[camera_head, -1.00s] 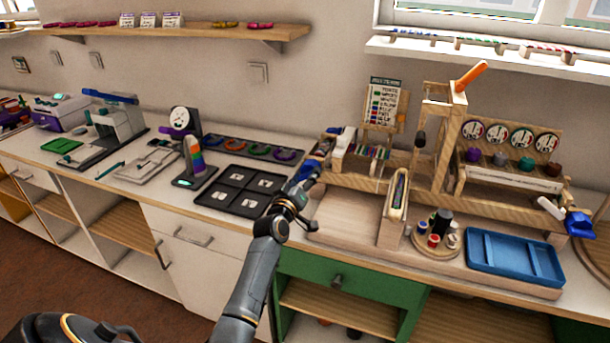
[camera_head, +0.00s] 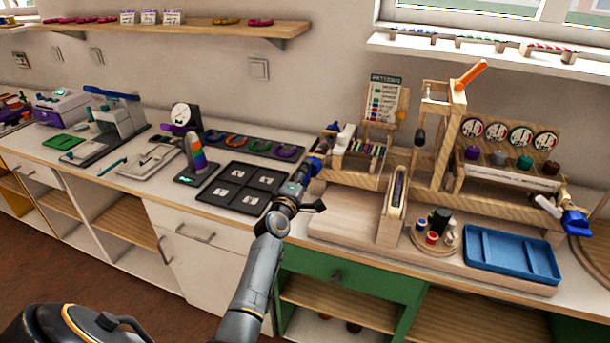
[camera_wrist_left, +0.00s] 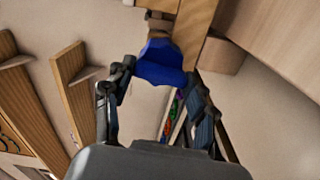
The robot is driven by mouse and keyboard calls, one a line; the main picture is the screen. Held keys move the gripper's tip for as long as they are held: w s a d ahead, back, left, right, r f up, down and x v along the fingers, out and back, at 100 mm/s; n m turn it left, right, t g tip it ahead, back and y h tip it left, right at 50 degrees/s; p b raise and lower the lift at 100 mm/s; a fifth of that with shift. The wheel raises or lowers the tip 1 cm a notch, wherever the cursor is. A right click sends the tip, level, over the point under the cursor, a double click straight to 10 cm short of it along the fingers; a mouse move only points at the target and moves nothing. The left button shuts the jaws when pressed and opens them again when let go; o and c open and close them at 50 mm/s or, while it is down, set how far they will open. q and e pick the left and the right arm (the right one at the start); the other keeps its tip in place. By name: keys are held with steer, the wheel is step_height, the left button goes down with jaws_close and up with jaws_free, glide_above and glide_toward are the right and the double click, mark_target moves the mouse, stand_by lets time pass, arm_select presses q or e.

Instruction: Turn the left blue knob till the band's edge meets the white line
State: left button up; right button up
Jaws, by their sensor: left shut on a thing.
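The left blue knob (camera_head: 313,164) is at the left front end of the wooden bead loom (camera_head: 350,180). My left gripper (camera_head: 305,172) reaches it from the front left and is shut on it. In the left wrist view the blue knob (camera_wrist_left: 160,64) sits between the two dark fingers of the gripper (camera_wrist_left: 160,78), against a wooden part. I cannot make out the band's edge or the white line in these views. A second blue knob (camera_head: 577,222) is at the far right. My right gripper is not in view.
A black sectioned tray (camera_head: 228,205) lies left of my left arm. A bead rack (camera_head: 398,190), a round stand of spools (camera_head: 434,242) and a blue tray (camera_head: 512,255) stand to the right. A wooden lever post (camera_head: 449,130) with an orange handle rises behind.

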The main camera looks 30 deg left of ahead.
arm_select(q)
steer(key=shift+n, duration=0.7)
steer(key=o, duration=1.2)
steer(key=shift+c, duration=0.2)
steer(key=v, duration=1.2)
steer(key=shift+f, duration=0.1)
